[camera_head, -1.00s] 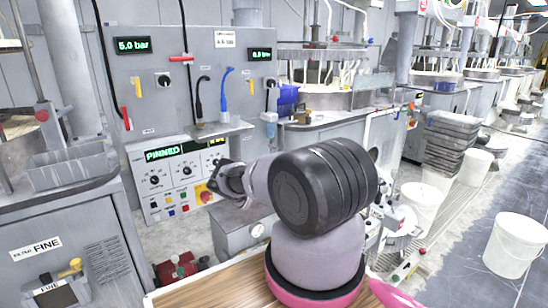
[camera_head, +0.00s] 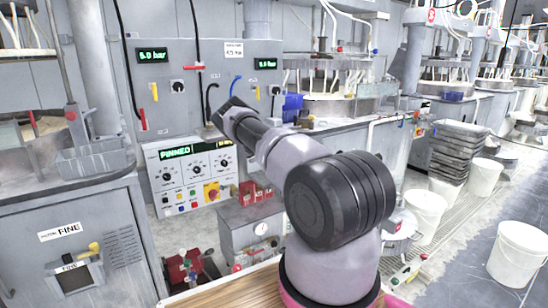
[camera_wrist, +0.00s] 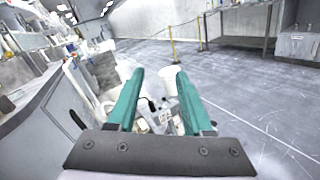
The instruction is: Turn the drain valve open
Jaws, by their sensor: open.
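My gripper (camera_wrist: 160,76) shows in the wrist view as two teal fingers, spread apart with nothing held between them. It points over the floor and aisle, away from any handle. In the head view my arm reaches up and back, and the fingers cannot be made out. I cannot tell which fitting is the drain valve. A yellow handle (camera_head: 94,247) sits on a small box on the front of the left cabinet marked FINE. On the back panel are a yellow lever (camera_head: 154,91) and a red lever (camera_head: 142,118), both apart from my arm.
A control panel (camera_head: 190,172) reading PINNED stands behind my arm. A grey box with a gauge (camera_head: 248,232) stands below it. Stacked grey trays (camera_head: 458,150) and a white bucket (camera_head: 518,252) are at right. The floor at right is open, with a white bucket (camera_wrist: 169,76) in the wrist view.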

